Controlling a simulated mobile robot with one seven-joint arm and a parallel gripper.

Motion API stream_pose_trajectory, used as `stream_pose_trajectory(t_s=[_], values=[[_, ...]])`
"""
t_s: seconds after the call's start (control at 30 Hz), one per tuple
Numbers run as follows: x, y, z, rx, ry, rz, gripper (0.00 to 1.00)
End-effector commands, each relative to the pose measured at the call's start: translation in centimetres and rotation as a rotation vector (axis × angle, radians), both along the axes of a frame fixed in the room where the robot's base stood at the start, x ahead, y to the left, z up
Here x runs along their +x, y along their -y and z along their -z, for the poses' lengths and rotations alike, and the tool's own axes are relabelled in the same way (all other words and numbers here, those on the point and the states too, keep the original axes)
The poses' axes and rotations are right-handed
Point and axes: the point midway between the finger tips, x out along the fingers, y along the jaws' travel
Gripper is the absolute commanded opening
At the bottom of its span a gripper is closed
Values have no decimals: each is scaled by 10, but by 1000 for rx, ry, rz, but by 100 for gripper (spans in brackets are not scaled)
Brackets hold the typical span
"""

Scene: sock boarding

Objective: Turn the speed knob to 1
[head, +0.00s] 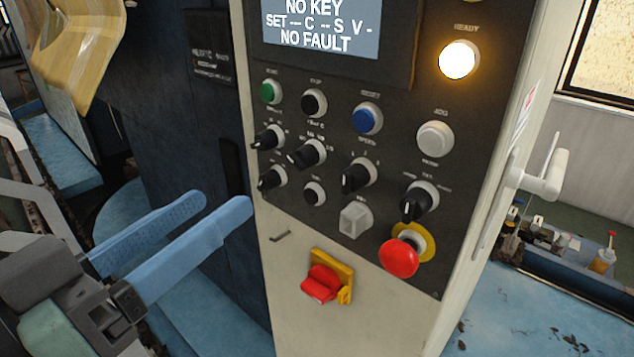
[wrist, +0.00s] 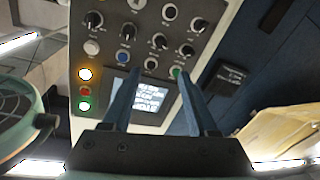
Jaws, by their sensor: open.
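The speed knob (head: 358,176) is a black rotary selector below the blue reset button on the dark control panel (head: 392,165). Its handle points toward the lower left in the head view; the small position marks around it are too blurred to read. In the wrist view the panel appears turned over, and the speed knob (wrist: 127,32) sits beyond the blue button. My gripper (head: 222,205) has two long blue fingers, open and empty, left of the panel and apart from the knob. It also shows in the wrist view (wrist: 158,78), with its fingers reaching across the display area.
Other black knobs (head: 307,153) surround the speed knob closely. A red emergency button (head: 399,258) and a red switch on a yellow plate (head: 320,284) stick out below. The display (head: 322,28) reads NO KEY and NO FAULT. A white ready lamp (head: 459,60) glows.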

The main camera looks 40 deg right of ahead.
Motion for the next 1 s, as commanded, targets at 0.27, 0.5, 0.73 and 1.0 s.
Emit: stream_pose_trajectory(t_s=[0.27,0.5,0.73,1.0], values=[[-39,-7,11,11,4,206,59],[-38,24,8,9,2,215,59],[-33,73,7,10,1,214,59],[-29,112,9,9,2,210,59]])
